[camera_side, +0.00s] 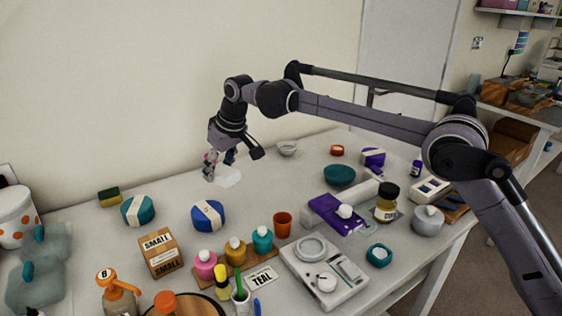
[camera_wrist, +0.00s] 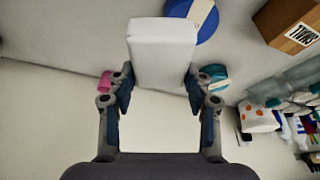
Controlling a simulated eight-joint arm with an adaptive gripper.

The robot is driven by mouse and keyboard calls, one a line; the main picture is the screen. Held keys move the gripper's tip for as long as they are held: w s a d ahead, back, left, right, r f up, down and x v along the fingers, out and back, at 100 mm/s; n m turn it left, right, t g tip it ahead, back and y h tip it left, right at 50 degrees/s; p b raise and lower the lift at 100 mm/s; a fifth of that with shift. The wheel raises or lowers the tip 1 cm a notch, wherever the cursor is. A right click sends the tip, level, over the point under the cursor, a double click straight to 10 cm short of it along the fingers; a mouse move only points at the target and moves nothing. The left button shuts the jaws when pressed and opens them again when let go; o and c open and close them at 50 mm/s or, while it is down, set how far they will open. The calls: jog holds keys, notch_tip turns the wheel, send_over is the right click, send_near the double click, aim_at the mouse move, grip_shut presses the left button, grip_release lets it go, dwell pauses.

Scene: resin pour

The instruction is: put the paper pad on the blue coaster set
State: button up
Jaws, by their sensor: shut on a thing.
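The paper pad (camera_wrist: 163,48) is a plain white block between my gripper's fingertips (camera_wrist: 158,82) in the wrist view. My gripper is shut on it. In the side view the pad (camera_side: 228,177) shows pale just below my gripper (camera_side: 219,162), against the white table; I cannot tell how far above the table it is. The blue coaster set (camera_side: 208,216), round with a cream band, lies on the table nearer the camera than the pad. It also shows in the wrist view (camera_wrist: 207,20), partly behind the pad. Its top is bare.
A teal banded set (camera_side: 138,211) lies left of the blue one, with a SMALL box (camera_side: 160,253) in front. A purple banded set (camera_side: 373,157) is farther right. The table around the pad is clear.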

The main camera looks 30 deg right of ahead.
send_over(200, 205)
jog(key=s, duration=0.1)
jog(key=f, duration=0.3)
jog(key=shift+s+d+f, duration=0.2)
jog(key=shift+f, duration=2)
jog(key=shift+f, duration=0.1)
jog(key=o, duration=0.8)
jog(key=shift+o, duration=0.2)
